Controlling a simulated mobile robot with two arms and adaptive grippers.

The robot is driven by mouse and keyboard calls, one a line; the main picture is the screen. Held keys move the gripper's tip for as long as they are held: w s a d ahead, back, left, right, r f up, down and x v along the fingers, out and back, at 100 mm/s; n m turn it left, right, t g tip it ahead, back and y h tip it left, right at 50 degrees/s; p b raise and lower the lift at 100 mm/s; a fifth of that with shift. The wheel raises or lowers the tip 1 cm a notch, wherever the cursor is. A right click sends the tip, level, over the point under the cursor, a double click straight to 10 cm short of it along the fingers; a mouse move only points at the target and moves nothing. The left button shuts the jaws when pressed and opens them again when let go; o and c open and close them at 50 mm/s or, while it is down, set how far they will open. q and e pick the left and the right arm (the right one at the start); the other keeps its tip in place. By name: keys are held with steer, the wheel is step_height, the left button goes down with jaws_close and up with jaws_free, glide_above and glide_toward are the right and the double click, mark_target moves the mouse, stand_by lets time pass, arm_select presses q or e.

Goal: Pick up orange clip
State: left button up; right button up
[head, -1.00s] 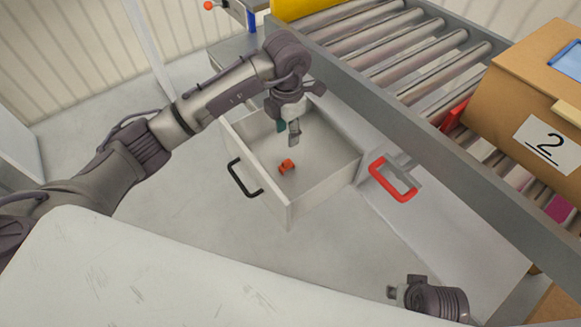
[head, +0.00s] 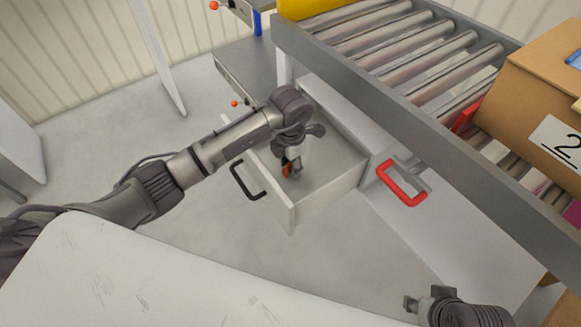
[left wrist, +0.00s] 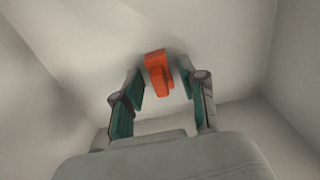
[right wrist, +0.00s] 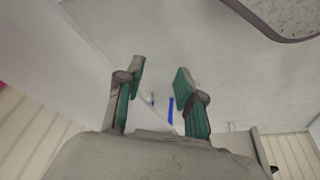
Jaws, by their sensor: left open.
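The orange clip (left wrist: 158,74) lies on the floor of the open drawer (head: 328,192). In the head view the clip (head: 286,171) is partly hidden by my left gripper (head: 291,172), which reaches down into the drawer. In the left wrist view my left gripper (left wrist: 160,84) is open, with one finger on each side of the clip; I cannot tell whether they touch it. My right gripper (head: 408,303) is at the bottom right of the head view. In the right wrist view my right gripper (right wrist: 158,80) is open and empty.
The drawer has a black handle (head: 248,181) on its front. A red handle (head: 401,184) is to its right. A roller conveyor (head: 400,50) runs above, carrying a cardboard box (head: 535,90) marked 2. Drawer walls stand close around my left gripper.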

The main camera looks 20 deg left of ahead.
arm_select(q)
steer(key=shift+c, duration=0.4)
steer(key=c, duration=0.7)
steer(key=shift+r, duration=0.1)
